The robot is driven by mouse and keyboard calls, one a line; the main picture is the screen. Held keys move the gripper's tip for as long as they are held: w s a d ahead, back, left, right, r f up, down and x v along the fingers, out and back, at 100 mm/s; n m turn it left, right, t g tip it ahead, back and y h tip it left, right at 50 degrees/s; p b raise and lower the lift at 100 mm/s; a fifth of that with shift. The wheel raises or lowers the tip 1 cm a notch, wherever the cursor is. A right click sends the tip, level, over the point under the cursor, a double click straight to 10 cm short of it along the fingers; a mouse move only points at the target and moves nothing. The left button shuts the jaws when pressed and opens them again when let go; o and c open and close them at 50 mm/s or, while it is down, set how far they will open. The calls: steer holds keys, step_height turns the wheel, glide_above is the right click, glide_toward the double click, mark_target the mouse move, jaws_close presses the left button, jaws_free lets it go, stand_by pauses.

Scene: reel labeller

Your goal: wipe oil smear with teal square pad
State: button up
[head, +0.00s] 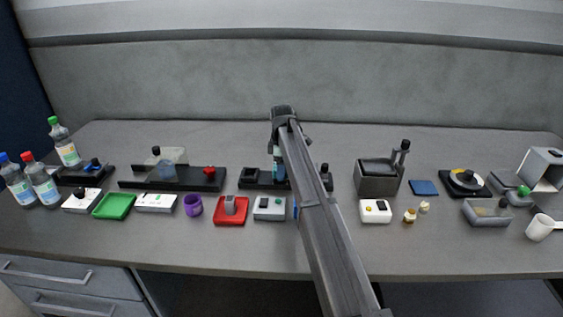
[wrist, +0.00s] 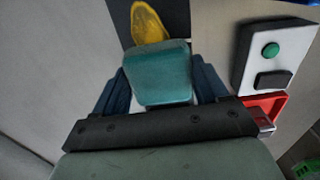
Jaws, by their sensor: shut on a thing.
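My gripper (wrist: 160,85) is shut on the teal square pad (wrist: 158,72), with a blue finger on each side of it. The yellow oil smear (wrist: 147,22) lies on a dark surface just beyond the pad in the wrist view. The pad covers the smear's near end in that view; I cannot tell whether they touch. In the head view my gripper (head: 279,176) is over the dark base (head: 262,185) at the middle of the bench. My arm hides most of the pad and the smear there.
A pale box with a green button (wrist: 275,55) is right of the pad in the wrist view, with a red tray (wrist: 262,104) nearby. In the head view a grey container (head: 377,184) stands right of my arm. A blue square (head: 423,187) lies farther right.

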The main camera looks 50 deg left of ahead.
steer(key=shift+f, duration=0.7)
steer(key=shift+w+d+f, duration=0.15)
steer(key=shift+w+d, duration=0.65)
steer(key=shift+c, duration=0.4)
steer(key=shift+w+d, duration=1.85)
steer(key=shift+s+a, duration=2.55)
steer(key=shift+a, duration=0.05)
steer(key=shift+s+a, duration=0.1)
steer(key=shift+a, duration=0.05)
steer(key=shift+r, duration=4.15)
